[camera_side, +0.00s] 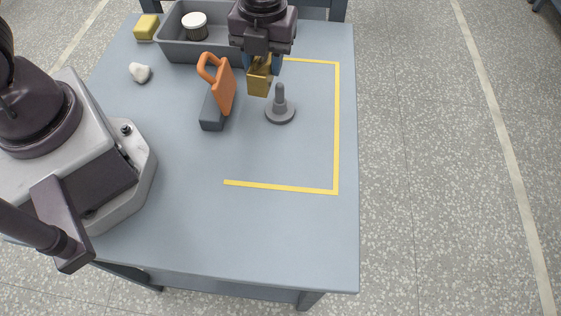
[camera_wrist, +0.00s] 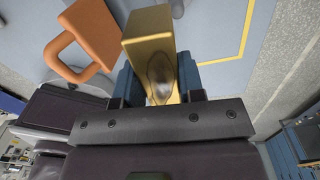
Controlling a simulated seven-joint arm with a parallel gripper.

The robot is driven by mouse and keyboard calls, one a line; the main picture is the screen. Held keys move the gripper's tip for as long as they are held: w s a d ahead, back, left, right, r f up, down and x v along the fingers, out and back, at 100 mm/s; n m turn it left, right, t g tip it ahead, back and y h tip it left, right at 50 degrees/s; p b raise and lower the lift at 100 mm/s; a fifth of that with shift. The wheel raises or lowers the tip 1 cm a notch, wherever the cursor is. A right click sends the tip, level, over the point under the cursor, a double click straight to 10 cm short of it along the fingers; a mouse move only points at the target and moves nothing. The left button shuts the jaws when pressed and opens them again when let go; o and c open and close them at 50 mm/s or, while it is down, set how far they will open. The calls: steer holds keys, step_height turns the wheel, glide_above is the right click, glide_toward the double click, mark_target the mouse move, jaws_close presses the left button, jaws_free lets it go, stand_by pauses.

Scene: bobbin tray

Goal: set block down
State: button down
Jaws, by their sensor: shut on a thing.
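A gold-coloured block (camera_side: 259,82) is held by my gripper (camera_side: 262,64) above the table, to the upper left of a grey peg. In the wrist view the block (camera_wrist: 148,28) stands out between the two blue fingers of my gripper (camera_wrist: 158,85), which are shut on it. A darker oval patch shows on its near face. I cannot tell from these views how far its lower end is from the table.
A grey peg on a round base (camera_side: 280,112) stands close to the block. An orange looped piece (camera_side: 224,92) leans on a grey stand (camera_side: 211,122). A grey tray (camera_side: 174,51) holds a white-lidded jar (camera_side: 194,22).

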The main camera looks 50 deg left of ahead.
steer(key=s+d+f, duration=0.3)
steer(key=s+d, duration=0.4)
steer(key=d, duration=0.6)
steer(key=shift+n, duration=0.7)
steer(key=shift+w+d+f, duration=0.1)
steer(key=shift+d+f, duration=0.05)
steer(key=shift+f, duration=4.05)
steer(key=shift+f, duration=0.15)
steer(key=c, duration=0.7)
jaws_free()
steer(key=shift+c, duration=0.2)
